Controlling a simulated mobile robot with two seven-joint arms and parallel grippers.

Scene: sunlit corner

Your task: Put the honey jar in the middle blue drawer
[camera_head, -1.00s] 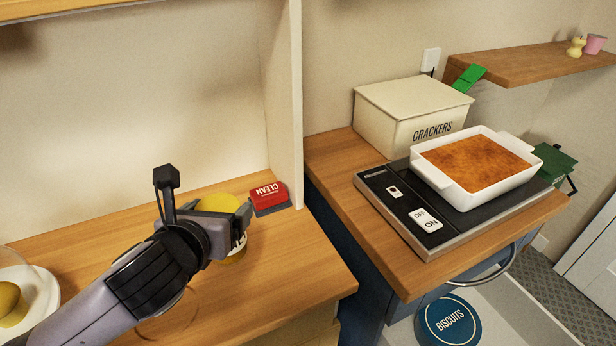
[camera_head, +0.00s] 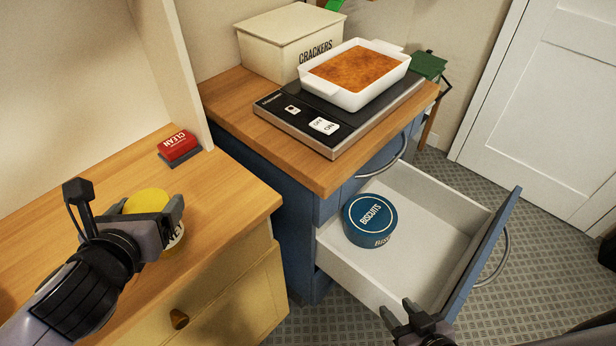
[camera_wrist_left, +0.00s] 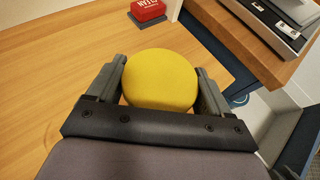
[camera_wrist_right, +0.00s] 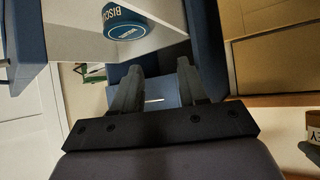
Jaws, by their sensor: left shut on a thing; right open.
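The honey jar (camera_head: 170,240) has a yellow lid and a partly hidden label ending in "NEY". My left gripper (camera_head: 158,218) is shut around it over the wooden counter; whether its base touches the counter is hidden. In the left wrist view the yellow lid (camera_wrist_left: 161,80) sits between the two fingers. The blue drawer (camera_head: 440,205) below the top handle is pulled open, with a white inside. A round blue biscuits tin (camera_head: 370,220) stands in its left part. My right gripper (camera_head: 400,312) is open and empty in front of the drawer's near side.
A red CLEAN block (camera_head: 178,146) lies at the back of the counter. A hob (camera_head: 300,118) with a white baking dish (camera_head: 385,85) and a crackers box (camera_head: 285,45) stand on the blue cabinet's wooden top. The drawer's middle and right part is bare.

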